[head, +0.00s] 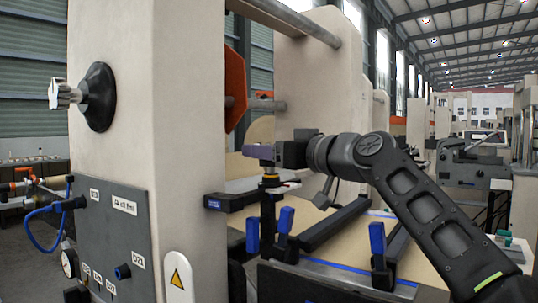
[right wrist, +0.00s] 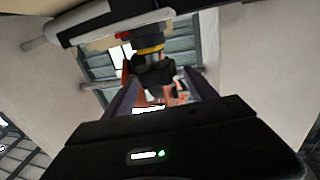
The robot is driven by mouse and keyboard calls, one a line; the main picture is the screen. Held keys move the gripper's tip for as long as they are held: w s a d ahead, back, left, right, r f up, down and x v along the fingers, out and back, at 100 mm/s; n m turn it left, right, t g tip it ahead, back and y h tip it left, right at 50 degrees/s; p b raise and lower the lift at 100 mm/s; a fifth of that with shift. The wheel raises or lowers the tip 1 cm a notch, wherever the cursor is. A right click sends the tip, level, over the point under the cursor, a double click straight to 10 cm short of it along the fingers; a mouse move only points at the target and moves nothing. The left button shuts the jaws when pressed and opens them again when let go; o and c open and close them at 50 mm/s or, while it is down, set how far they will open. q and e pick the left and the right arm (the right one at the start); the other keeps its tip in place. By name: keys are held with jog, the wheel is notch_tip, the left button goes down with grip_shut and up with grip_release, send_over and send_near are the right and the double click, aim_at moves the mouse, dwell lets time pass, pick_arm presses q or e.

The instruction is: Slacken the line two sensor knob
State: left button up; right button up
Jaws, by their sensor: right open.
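My right gripper (head: 258,152) reaches in from the right in the head view, its purple fingers level above a small sensor post. The right wrist view shows the open gripper (right wrist: 163,102) with a finger on each side of a black knob (right wrist: 152,73). A yellow ring (right wrist: 149,50) sits next to the knob on the sensor. In the head view the yellow-ringed sensor (head: 270,181) stands upright just below the fingers, and they hide its top. I cannot tell whether either finger touches the knob. My left gripper is not in view.
Blue-handled levers (head: 285,220) and dark bars (head: 335,224) lie below the gripper. A pale machine column (head: 165,130) with a black-and-silver knob (head: 97,96) and a grey connector panel (head: 105,245) stands at left. A brown paper web (head: 325,240) spreads behind the levers.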

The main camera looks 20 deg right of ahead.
notch_tip(320, 180, up, 8)
jog(key=p, duration=0.4)
dwell(0.3)
